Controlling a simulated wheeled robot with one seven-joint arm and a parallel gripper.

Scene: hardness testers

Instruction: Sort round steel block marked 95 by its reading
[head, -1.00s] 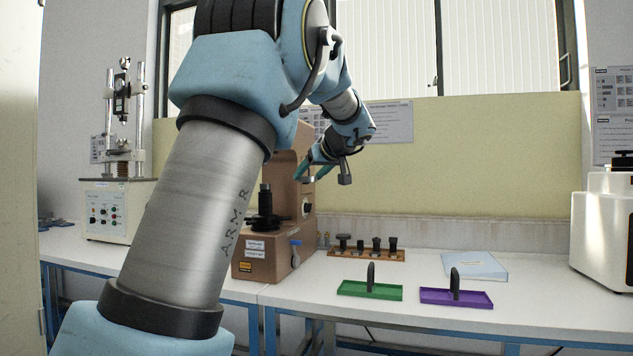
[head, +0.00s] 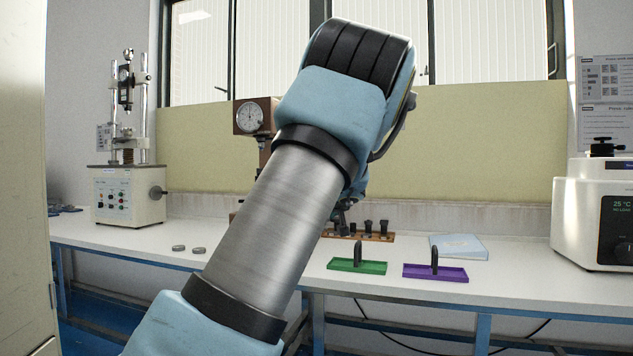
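Two small round grey steel blocks lie on the bench left of my arm, one on the left (head: 178,248) and one on the right (head: 199,251). Their markings are too small to read, so I cannot tell which is 95. The brown hardness tester (head: 243,116) with its round dial stands behind my arm. Its lower part is mostly hidden, and the dial reading is illegible. A green tray (head: 372,268) and a purple tray (head: 450,274), each with a dark upright piece, sit empty on the right. My gripper is hidden behind my arm.
A wooden rack (head: 385,238) with several dark pieces stands behind the green tray. A pale blue folder (head: 460,247) lies behind the purple tray. A cream tester (head: 125,195) stands at left and a white machine (head: 590,215) at right. The front bench between the purple tray and machine is clear.

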